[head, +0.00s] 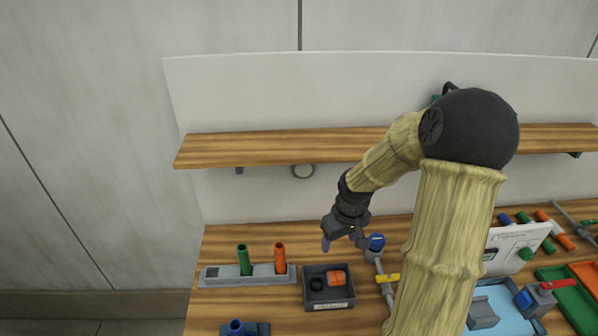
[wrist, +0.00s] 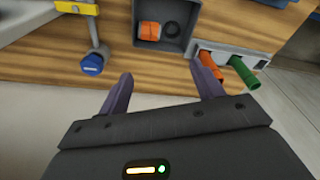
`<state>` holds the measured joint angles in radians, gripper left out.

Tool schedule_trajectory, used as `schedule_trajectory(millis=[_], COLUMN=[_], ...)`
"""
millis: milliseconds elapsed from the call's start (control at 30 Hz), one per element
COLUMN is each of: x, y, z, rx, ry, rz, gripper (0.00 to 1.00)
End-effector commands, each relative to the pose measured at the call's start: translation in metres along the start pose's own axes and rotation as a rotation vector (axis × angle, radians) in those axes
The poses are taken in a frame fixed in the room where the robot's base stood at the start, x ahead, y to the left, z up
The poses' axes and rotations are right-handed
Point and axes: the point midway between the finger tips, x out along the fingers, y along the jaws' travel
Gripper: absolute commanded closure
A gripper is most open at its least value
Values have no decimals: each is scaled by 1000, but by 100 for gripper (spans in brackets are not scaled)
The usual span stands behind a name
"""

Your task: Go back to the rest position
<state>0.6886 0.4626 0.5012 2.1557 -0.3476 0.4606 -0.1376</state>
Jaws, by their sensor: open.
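My gripper (head: 341,242) hangs above the back part of the wooden bench, between a dark grey bin and a blue-capped valve. In the wrist view my gripper (wrist: 160,92) shows two dark purple fingers spread wide apart with only bare wood between them. It is open and holds nothing. My arm crosses the right half of the head view and hides part of the bench and shelf.
The grey bin (head: 312,303) holds an orange piece (head: 336,279) and a black ring. A grey rack (head: 215,276) holds a green tube (head: 244,259) and an orange tube (head: 280,258). The blue-capped valve (head: 376,242) is close right of my gripper. A wooden shelf (head: 260,148) runs behind.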

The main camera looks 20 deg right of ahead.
Motion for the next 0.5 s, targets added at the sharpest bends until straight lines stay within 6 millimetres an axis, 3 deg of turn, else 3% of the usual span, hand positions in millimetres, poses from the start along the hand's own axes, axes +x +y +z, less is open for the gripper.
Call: schedule_trajectory(millis=[167, 500], x=[-3, -35], y=[-7, -69], z=[2, 35], rx=[1, 55], ry=[-4, 2], rz=[7, 59], gripper=[34, 34])
